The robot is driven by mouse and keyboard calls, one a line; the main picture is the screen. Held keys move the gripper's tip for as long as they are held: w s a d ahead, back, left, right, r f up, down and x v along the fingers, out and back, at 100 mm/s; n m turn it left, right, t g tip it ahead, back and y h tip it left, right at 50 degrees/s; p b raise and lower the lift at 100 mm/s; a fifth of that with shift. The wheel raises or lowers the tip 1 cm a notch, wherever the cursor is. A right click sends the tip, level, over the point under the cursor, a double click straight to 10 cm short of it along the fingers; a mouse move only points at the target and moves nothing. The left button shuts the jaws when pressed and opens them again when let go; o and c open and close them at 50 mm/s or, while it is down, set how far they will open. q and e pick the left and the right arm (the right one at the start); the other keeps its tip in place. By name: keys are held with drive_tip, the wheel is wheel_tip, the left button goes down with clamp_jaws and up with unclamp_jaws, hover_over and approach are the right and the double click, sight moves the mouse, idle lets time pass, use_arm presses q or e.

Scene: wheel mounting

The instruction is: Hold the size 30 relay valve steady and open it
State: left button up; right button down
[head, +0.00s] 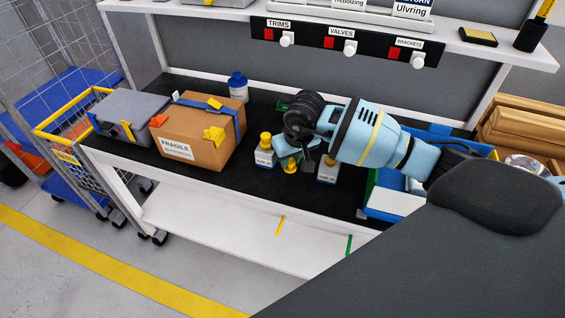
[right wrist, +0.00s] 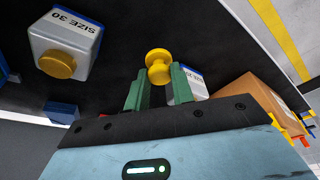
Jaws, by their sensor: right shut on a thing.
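My right gripper (head: 289,168) is low over the black tabletop, between two grey-white valves with yellow knobs. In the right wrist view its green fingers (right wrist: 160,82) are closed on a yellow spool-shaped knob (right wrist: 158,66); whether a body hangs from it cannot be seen. The valve marked SIZE 30 (right wrist: 65,45) stands upper left there, apart from the fingers; in the head view it is the right-hand valve (head: 328,169), partly behind the gripper. The other valve (head: 264,156) stands left of the gripper, and behind the fingers in the wrist view (right wrist: 184,86); its number is unclear. My left gripper is out of view.
A cardboard box (head: 208,148) marked FRAGILE and a grey case (head: 133,111) stand left of the valves, with a blue-lidded jar (head: 238,88) behind. A blue bin (head: 385,190) is to the right. The front table edge is close to the valves. A shelf overhangs the back.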

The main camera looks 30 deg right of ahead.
drive_tip(key=shift+w+f, duration=0.1)
drive_tip(key=shift+w, duration=0.65)
drive_tip(key=shift+w+d, duration=0.1)
drive_tip(key=shift+w+b, duration=0.2)
drive_tip(key=shift+b, duration=0.1)
drive_tip(key=shift+s+b+x, duration=0.15)
drive_tip(key=shift+b+x, duration=0.3)
drive_tip(key=shift+x, duration=0.45)
drive_tip(key=shift+s+b+x, duration=0.15)
drive_tip(key=shift+b+x, duration=0.25)
drive_tip(key=shift+x, duration=0.55)
drive_tip(key=c, duration=1.3)
unclamp_jaws()
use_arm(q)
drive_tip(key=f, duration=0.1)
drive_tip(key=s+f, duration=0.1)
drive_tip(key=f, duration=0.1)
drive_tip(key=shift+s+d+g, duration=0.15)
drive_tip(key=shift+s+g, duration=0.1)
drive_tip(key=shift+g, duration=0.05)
use_arm(e)
drive_tip(key=shift+o, duration=0.6)
